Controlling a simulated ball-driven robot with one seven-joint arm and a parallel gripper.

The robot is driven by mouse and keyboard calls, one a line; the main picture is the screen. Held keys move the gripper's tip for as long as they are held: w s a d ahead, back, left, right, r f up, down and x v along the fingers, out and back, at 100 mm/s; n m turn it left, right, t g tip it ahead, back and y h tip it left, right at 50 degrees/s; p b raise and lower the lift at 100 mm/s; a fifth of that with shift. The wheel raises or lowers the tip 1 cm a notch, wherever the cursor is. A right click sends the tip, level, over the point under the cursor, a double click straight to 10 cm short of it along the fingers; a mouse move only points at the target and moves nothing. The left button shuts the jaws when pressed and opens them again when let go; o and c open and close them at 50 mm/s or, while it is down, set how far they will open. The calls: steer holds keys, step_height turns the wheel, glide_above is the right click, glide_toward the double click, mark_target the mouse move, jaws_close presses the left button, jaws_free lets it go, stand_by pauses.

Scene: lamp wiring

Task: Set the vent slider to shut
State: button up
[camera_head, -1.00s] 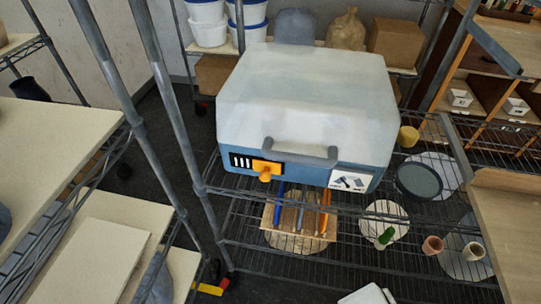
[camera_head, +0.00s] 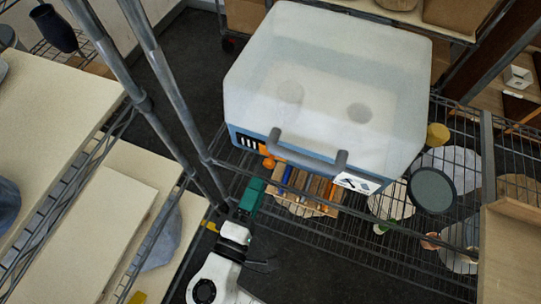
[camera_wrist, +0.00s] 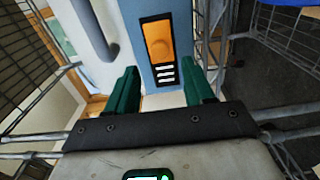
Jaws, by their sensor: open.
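The vent slider is an orange plate with a knob (camera_head: 268,162), set in a black vent panel (camera_head: 247,141) on the blue front of a box with a milky lid (camera_head: 325,75). The slider covers the panel's right part, and several white slots show bare at its left. In the wrist view the orange slider (camera_wrist: 158,38) fills the panel's upper part, with the bare slots (camera_wrist: 165,74) below. My gripper (camera_head: 255,183) has green fingers and is open and empty, below and in front of the panel. In the wrist view its fingers (camera_wrist: 160,78) stand apart on either side of the panel's line.
A grey handle (camera_head: 306,154) sticks out from the box front right of the vent. The box stands on a wire rack with grey posts (camera_head: 165,75). A wooden tray with pens (camera_head: 300,190) sits below, and a dark round dish (camera_head: 432,190) is at the right.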

mark_target(267, 167)
steer(key=p+x, duration=0.1)
steer(key=x, duration=0.7)
steer(key=shift+p, duration=0.3)
steer(key=shift+c, duration=0.4)
jaws_close()
